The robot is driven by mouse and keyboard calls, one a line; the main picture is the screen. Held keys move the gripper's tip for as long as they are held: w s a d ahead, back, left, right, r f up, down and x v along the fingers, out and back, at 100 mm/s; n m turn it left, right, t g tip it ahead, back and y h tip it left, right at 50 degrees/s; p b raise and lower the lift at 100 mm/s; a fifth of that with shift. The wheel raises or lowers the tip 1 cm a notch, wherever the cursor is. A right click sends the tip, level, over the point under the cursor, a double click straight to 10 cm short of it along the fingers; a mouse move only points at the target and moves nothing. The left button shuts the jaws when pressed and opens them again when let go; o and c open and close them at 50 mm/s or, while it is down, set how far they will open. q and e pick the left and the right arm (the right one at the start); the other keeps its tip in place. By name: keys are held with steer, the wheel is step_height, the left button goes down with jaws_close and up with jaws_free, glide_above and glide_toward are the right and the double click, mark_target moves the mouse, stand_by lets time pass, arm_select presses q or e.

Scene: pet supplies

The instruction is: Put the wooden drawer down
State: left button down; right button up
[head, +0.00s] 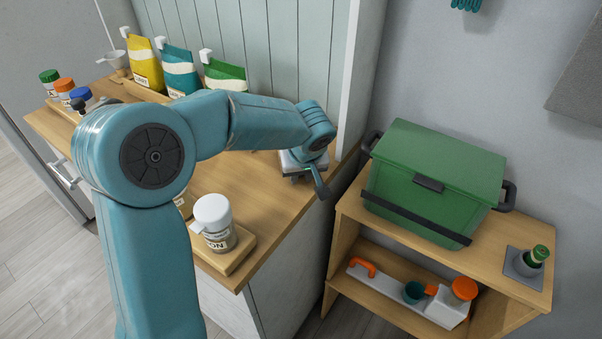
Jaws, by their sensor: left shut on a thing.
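My left arm crosses the view, and my left gripper (305,172) is low over the right rear part of the wooden counter (275,195), near its right edge. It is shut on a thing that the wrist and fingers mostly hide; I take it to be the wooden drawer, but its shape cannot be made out. Whether it touches the counter cannot be told. My right gripper is not in view.
A white-lidded jar (214,222) stands on a wooden base (238,258) at the counter's front edge. Bags (180,70) and coloured-lid jars (62,86) stand at the back left. A green box (437,175) sits on a wooden shelf unit (510,275) to the right.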

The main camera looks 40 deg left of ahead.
arm_select(q)
steer(key=c, duration=0.9)
jaws_free()
steer(key=shift+f, duration=0.1)
steer(key=shift+c, duration=0.2)
